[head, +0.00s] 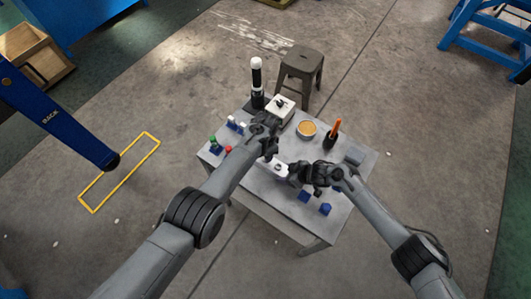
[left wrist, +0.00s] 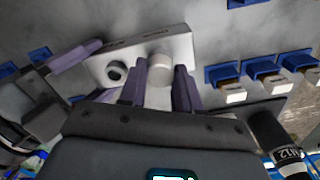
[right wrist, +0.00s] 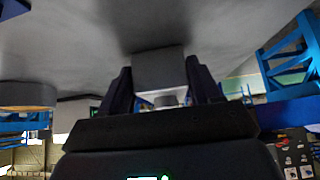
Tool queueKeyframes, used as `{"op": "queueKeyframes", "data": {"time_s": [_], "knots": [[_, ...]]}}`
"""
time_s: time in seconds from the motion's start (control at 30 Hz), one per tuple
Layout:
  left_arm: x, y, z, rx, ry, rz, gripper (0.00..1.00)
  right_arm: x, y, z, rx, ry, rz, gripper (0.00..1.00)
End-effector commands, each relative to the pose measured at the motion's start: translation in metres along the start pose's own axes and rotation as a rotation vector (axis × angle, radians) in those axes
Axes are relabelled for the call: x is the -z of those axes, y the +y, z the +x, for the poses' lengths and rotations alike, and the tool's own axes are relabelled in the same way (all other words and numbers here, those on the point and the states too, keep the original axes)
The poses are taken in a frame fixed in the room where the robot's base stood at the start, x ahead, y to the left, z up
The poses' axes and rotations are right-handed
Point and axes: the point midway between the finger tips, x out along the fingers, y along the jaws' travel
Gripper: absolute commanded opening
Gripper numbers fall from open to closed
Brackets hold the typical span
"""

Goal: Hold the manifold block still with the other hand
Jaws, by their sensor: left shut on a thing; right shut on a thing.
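The manifold block (head: 281,170) is a small whitish block above the front middle of the grey table. In the left wrist view the block (left wrist: 140,46) has a dark round port and, beside it, a pale round fitting (left wrist: 159,68). My left gripper (head: 269,157) is shut on this fitting, its fingers on either side of it. My right gripper (head: 290,172) is shut on the block's end. In the right wrist view the block (right wrist: 158,68) sits between my right fingers (right wrist: 160,90). I cannot tell how far the fitting sits in the block.
On the table (head: 262,199) stand a black-and-white bottle (head: 257,78), a white box (head: 281,109), a tan round dish (head: 306,129) and an orange-handled tool (head: 335,128). Blue blocks (head: 325,209) lie at the front right. Small coloured parts (head: 228,149) stand left. A stool (head: 302,68) is behind.

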Motion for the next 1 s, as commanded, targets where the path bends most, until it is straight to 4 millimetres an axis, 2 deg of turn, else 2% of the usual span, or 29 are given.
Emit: {"op": "queueKeyframes", "data": {"time_s": [0.33, 0.5, 0.53, 0.7, 1.0], "knots": [[-0.0001, -0.0006, -0.0002, 0.001, 0.000, 0.040, 0.00, -0.0003, 0.0000, 0.0000, 0.000, 0.000, 0.000, 0.22], [-0.0008, -0.0014, 0.0000, 0.002, -0.001, 0.251, 0.00, -0.0003, 0.0000, 0.0000, 0.000, 0.000, 0.000, 0.22], [0.0000, -0.0002, 0.0003, 0.001, 0.000, 0.239, 0.37, -0.0003, 0.0000, 0.0000, 0.000, 0.000, 0.000, 0.22], [0.0000, 0.0000, 0.0004, 0.000, 0.000, 0.233, 0.62, -0.0002, 0.0000, 0.0000, 0.000, 0.000, 0.000, 0.22], [-0.0001, 0.0001, 0.0005, 0.000, 0.000, 0.232, 0.62, -0.0002, 0.0000, 0.0000, 0.000, 0.000, 0.000, 0.22]]}}
